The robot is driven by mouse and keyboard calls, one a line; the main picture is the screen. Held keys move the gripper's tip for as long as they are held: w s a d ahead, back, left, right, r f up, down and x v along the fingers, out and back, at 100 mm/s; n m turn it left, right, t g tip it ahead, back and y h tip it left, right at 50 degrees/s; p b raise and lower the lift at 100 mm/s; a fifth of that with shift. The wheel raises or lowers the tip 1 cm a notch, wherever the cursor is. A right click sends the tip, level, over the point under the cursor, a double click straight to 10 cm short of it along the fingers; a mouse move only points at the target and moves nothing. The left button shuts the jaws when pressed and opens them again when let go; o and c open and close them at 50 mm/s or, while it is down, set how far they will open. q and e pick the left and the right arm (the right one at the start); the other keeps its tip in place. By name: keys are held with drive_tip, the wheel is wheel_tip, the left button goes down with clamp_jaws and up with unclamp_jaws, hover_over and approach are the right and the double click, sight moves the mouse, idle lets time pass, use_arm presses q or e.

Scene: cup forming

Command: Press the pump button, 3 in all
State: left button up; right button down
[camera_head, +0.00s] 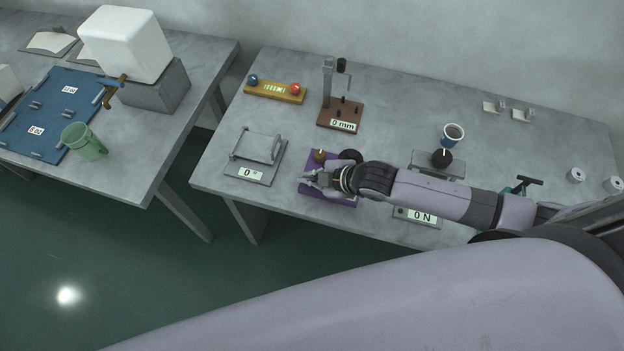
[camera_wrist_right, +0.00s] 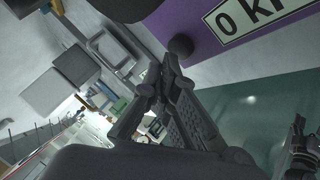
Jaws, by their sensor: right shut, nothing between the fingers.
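The purple pump base (camera_head: 322,190) lies on the right table, partly hidden under my right gripper (camera_head: 307,179). A brass-coloured knob (camera_head: 319,156) and a dark round part (camera_head: 350,156) stand at its back. In the right wrist view the purple base (camera_wrist_right: 188,27) carries a display reading "0 k", cut off by the frame. A dark ball (camera_wrist_right: 181,45) shows near the fingertips of my right gripper (camera_wrist_right: 163,73); whether they touch cannot be told. The right fingers are shut and empty. Which part is the pump button is unclear. My left gripper cannot be made out.
A frame with a "0" display (camera_head: 250,173) stands left of the pump. A brown "0 mm" stand (camera_head: 340,114) and a yellow block (camera_head: 275,91) are behind it. A "0 N" display (camera_head: 421,216) lies under my right forearm.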

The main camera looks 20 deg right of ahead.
drive_tip(key=shift+f, duration=0.5)
idle(0.7)
idle(0.3)
drive_tip(key=shift+r+p, duration=0.75)
drive_tip(key=shift+r, duration=0.2)
wheel_tip(320, 180, up, 5)
drive_tip(key=p, duration=0.5)
drive_tip(key=shift+r, duration=0.1)
drive_tip(key=shift+w, duration=0.1)
idle(1.4)
